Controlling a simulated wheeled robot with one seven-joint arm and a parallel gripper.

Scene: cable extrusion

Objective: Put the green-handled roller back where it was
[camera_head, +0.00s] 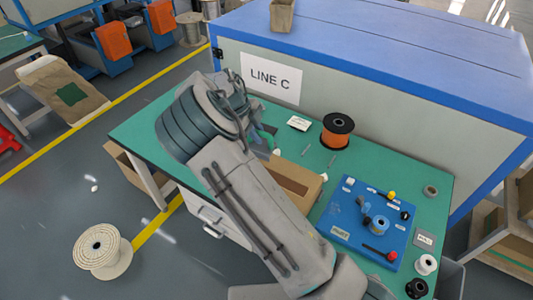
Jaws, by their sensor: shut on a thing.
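My gripper (264,143) is over the green-topped bench (405,168), left of the orange cable spool (337,131). My own arm covers most of it, and its fingertips are hard to make out. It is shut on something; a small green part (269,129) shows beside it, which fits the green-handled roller. The roller's body is hidden, and I cannot tell if it touches the bench. A blue board (345,228) with small coloured knobs lies on the bench to the right of my arm.
An open cardboard box (297,182) stands beside my arm. A white spool (426,264) and a black one (416,288) stand at the right front. The blue-topped LINE C machine (355,92) walls the back.

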